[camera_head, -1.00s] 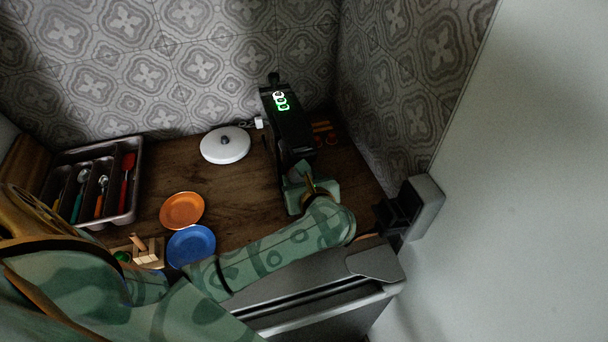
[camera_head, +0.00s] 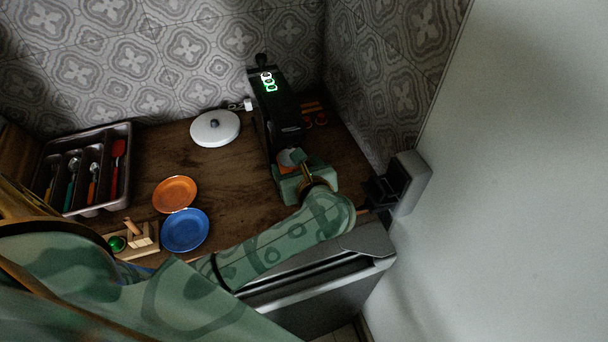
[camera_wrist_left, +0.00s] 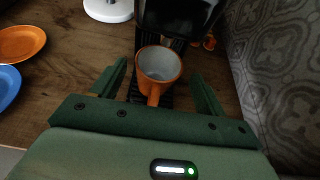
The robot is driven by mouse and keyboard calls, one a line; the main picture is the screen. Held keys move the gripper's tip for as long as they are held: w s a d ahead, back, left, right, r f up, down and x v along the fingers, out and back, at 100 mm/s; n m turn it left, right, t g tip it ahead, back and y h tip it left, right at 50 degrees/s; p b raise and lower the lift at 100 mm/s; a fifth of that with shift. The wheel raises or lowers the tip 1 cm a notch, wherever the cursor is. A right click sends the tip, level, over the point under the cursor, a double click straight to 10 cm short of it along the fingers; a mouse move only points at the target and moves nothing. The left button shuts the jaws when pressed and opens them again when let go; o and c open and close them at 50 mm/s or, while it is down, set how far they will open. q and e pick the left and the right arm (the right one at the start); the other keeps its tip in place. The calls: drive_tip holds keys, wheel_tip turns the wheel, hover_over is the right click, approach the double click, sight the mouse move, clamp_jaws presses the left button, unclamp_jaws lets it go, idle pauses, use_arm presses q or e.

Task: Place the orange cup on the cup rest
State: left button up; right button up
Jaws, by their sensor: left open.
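The orange cup (camera_wrist_left: 150,83) has a pale grey inside and its handle points toward my gripper. It looks upright over the black ribbed grate (camera_wrist_left: 136,93) at the foot of the black coffee machine (camera_head: 278,115); I cannot tell whether its base touches the grate. My left gripper (camera_wrist_left: 159,72) is open, with one green finger on each side of the cup and visible gaps between. In the head view the left gripper (camera_head: 304,180) is in front of the machine and mostly covers the cup (camera_head: 285,168). My right gripper is not in view.
An orange plate (camera_head: 174,194) and a blue plate (camera_head: 185,230) lie left of the arm. A white round lidded thing (camera_head: 215,128) stands at the back. A cutlery tray (camera_head: 122,203) is at the left. The patterned wall and a grey-black box (camera_head: 407,182) are close on the right.

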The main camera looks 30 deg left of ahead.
use_arm(q)
drive_tip(key=v, duration=0.8)
drive_tip(key=shift+s+d+p, duration=0.2)
drive_tip(key=shift+d+p, duration=0.05)
drive_tip(key=shift+p, duration=0.05)
